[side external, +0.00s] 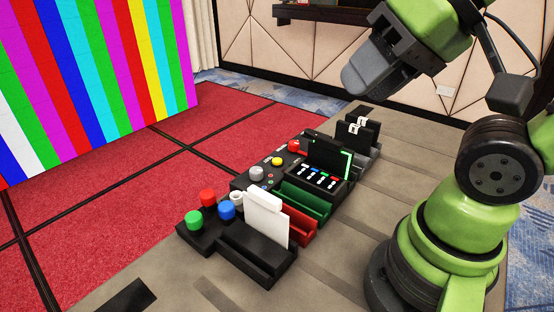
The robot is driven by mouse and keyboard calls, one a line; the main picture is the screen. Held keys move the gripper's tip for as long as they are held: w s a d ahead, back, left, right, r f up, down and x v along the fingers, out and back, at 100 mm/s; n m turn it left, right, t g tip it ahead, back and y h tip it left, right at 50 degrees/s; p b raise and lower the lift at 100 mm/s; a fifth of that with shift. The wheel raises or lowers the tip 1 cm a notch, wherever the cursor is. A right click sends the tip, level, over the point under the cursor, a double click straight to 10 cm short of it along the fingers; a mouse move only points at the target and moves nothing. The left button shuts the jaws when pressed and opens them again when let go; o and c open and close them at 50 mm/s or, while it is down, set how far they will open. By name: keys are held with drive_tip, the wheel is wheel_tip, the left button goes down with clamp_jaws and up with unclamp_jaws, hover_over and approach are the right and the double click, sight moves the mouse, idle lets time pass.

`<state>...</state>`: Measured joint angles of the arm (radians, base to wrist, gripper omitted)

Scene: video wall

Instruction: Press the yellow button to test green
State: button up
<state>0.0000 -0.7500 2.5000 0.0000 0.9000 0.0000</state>
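The yellow button (278,161) sits on the black control panel on the table, between a grey-white button (256,173) and a red button (293,146). It looks raised and nothing touches it. My gripper (352,92) is in the air above and to the right of the yellow button, clear of the panel. Its fingertips are not clear enough to tell whether it is open or shut. The video wall (95,85) at the left shows vertical stripes in several colours, green among them.
Green (194,219), blue (227,210) and red (207,197) knobs stand at the panel's near end. A white card (266,218) stands upright in a black holder. Green (303,203) and red (300,222) trays, a small screen (328,153) and black stands (357,133) are close by.

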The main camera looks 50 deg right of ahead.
clamp_jaws()
idle(1.4)
